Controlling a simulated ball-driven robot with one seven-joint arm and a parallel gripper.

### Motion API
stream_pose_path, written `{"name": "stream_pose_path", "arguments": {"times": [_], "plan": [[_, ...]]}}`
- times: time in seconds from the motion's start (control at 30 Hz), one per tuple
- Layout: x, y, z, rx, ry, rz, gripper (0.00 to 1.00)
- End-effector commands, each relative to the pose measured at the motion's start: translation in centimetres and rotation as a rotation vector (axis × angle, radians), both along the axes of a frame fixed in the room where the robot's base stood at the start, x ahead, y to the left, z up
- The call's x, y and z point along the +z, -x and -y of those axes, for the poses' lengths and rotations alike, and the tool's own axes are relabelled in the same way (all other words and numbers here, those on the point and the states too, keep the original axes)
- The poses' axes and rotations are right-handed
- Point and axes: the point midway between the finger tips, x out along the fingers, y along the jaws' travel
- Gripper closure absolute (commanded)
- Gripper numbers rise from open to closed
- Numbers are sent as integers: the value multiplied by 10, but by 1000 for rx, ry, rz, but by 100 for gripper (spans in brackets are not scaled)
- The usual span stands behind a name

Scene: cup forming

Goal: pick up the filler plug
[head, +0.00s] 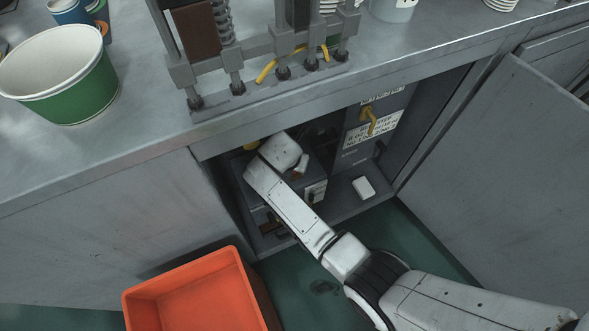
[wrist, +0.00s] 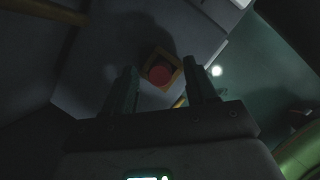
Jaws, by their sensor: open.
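In the wrist view, a red round piece (wrist: 160,75) sits in a square orange-yellow surround, on or against a grey surface. I cannot tell for sure whether it is the filler plug. My gripper (wrist: 163,86) is open, its two dark fingers on either side of the red piece in the picture; no contact shows. In the head view my white arm reaches into the open cabinet (head: 322,192) under the counter, and its fingers are hidden there. A small yellow part (head: 252,145) shows at the upper left of my wrist.
A yellow valve handle (head: 368,113) and a white label are on the panel right of my arm. A small white block (head: 363,187) lies on the cabinet floor. The cabinet door (head: 500,160) stands open at right; an orange bin (head: 190,285) stands in front.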

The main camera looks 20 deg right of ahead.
Motion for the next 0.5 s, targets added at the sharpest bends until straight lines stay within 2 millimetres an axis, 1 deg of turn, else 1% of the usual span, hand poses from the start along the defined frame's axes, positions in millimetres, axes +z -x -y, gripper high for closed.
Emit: {"name": "stream_pose_path", "arguments": {"times": [0.17,0.5], "plan": [[1,0,0,-1,0,0,44],[1,0,0,0,0,0,77]]}}
